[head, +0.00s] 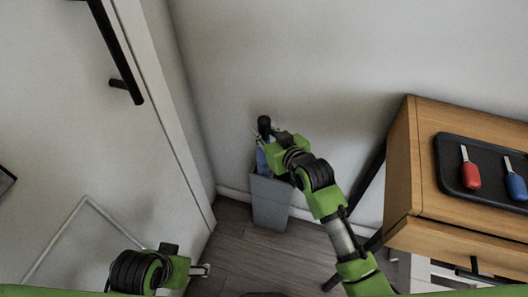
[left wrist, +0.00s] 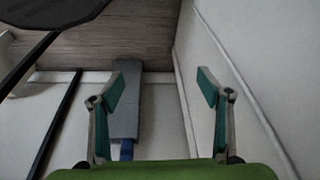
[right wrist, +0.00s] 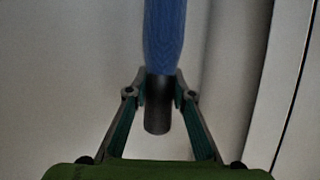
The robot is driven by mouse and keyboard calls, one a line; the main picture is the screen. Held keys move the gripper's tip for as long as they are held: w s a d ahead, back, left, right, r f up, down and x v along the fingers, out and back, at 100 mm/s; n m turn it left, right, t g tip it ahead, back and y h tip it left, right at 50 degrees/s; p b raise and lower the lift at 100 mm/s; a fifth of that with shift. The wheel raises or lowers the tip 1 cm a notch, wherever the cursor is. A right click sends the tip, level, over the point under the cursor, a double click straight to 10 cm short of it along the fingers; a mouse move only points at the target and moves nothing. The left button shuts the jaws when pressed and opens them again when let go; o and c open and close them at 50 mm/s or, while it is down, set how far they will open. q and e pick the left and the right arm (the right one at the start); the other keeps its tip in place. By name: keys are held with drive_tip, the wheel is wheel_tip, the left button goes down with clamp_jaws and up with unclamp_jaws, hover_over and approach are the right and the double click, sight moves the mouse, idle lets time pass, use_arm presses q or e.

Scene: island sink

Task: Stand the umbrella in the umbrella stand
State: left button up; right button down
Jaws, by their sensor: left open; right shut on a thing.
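The umbrella, with a blue folded canopy (right wrist: 165,35) and a black handle (head: 264,125), is upright at the wall corner. Its lower part is hidden in the grey umbrella stand (head: 270,205), a tall narrow box on the floor. My left gripper (head: 204,270) is open and empty, low and left of the stand. The left wrist view also shows the stand (left wrist: 127,100) beyond its open fingers (left wrist: 160,88).
A wooden cabinet (head: 455,230) stands at the right. On it is a black tray (head: 450,160) with a red-handled tool (head: 470,175) and a blue-handled tool (head: 516,185). A white door with a black handle (head: 120,60) is at the left. Bare floor surrounds the stand's front.

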wheel_tip(320, 180, down, 2)
drive_tip(key=shift+f+b, duration=0.25)
drive_tip(key=shift+b, duration=0.05)
use_arm(q)
drive_tip(key=shift+s+r+b, duration=0.3)
drive_tip(key=shift+s+b, duration=0.1)
drive_tip(key=shift+b, duration=0.4)
use_arm(e)
wheel_tip(320, 180, down, 5)
drive_tip(key=shift+r, duration=0.15)
drive_tip(key=c, duration=1.8)
unclamp_jaws()
drive_tip(key=shift+f, duration=0.2)
use_arm(q)
drive_tip(key=shift+w, duration=0.1)
use_arm(e)
drive_tip(key=shift+o, duration=0.2)
drive_tip(key=shift+r, duration=0.1)
